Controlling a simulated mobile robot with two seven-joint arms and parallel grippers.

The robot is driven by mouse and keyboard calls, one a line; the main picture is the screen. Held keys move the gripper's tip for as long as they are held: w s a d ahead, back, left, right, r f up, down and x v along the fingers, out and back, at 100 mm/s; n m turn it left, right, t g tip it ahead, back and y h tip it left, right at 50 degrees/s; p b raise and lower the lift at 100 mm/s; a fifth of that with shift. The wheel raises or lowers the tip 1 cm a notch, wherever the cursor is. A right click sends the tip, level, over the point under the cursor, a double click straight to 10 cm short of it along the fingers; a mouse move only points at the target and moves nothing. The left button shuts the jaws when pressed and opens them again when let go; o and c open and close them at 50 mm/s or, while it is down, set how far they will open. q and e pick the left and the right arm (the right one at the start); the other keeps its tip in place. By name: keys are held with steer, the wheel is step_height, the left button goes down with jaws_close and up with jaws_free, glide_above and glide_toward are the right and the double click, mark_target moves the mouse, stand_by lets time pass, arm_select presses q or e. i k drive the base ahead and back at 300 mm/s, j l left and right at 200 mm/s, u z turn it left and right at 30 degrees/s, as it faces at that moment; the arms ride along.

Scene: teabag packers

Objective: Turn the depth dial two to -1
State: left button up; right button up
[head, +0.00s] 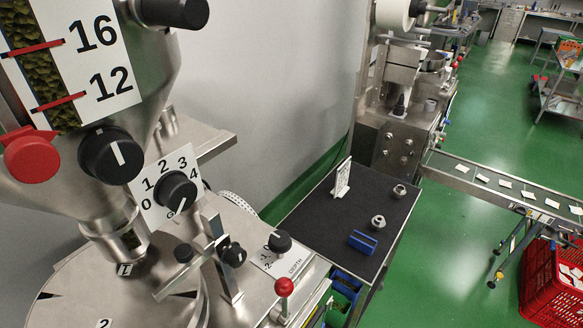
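A black depth dial (280,242) stands on a white plate (290,262) marked DEPTH, on top of the steel machine at the lower middle. The numbers -1 and -2 show at the plate's left; the knob hides part of the scale. The knob's pale pointer mark is too small to read its setting surely. No second dial marked DEPTH shows clearly. Neither of my grippers is in view.
Close by are a black knob (234,254), a red ball lever (284,287) and a larger dial (177,190) numbered 0 to 4. A dark table (315,235) holds metal parts and a blue block (362,241). A conveyor (470,178) runs right.

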mark_target(279, 242)
steer(key=i+l+u, duration=0.3)
steer(key=u, duration=0.2)
steer(key=i+l+u, duration=0.2)
steer(key=l+u, duration=0.25)
steer(key=i+l+u, duration=0.1)
steer(key=l+u, duration=1.35)
steer(key=l, duration=0.2)
steer(key=k+l+u, duration=0.15)
steer(key=l+u, duration=0.35)
